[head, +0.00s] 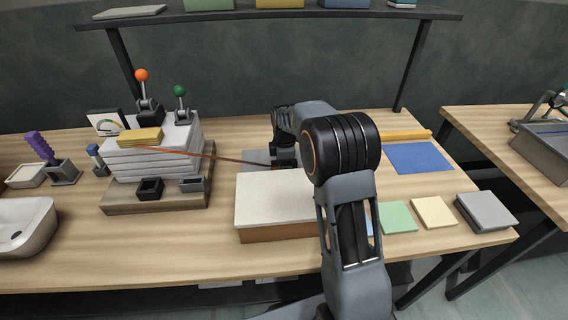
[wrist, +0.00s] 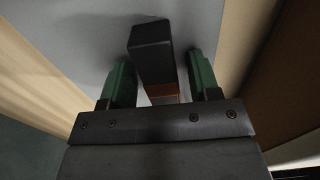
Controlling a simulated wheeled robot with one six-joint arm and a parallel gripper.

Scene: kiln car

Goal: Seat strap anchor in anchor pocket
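The strap anchor (wrist: 152,48) is a dark block with a brown band near its lower end in the wrist view. It lies between the two green fingers of my gripper (wrist: 163,68). A gap shows between the block and the right finger; the left finger is very close to it. In the head view my gripper (head: 285,160) is low over a grey mat (head: 256,158), mostly hidden by my arm. An orange-brown strap (head: 225,158) runs from the brick stack (head: 155,160) to it. A black square socket (head: 150,188), possibly the anchor pocket, stands before the stack.
A white-topped box (head: 275,200) stands in front of my gripper. A blue mat (head: 420,158) and coloured tiles (head: 397,217) lie to the right. A shelf (head: 270,15) spans the back.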

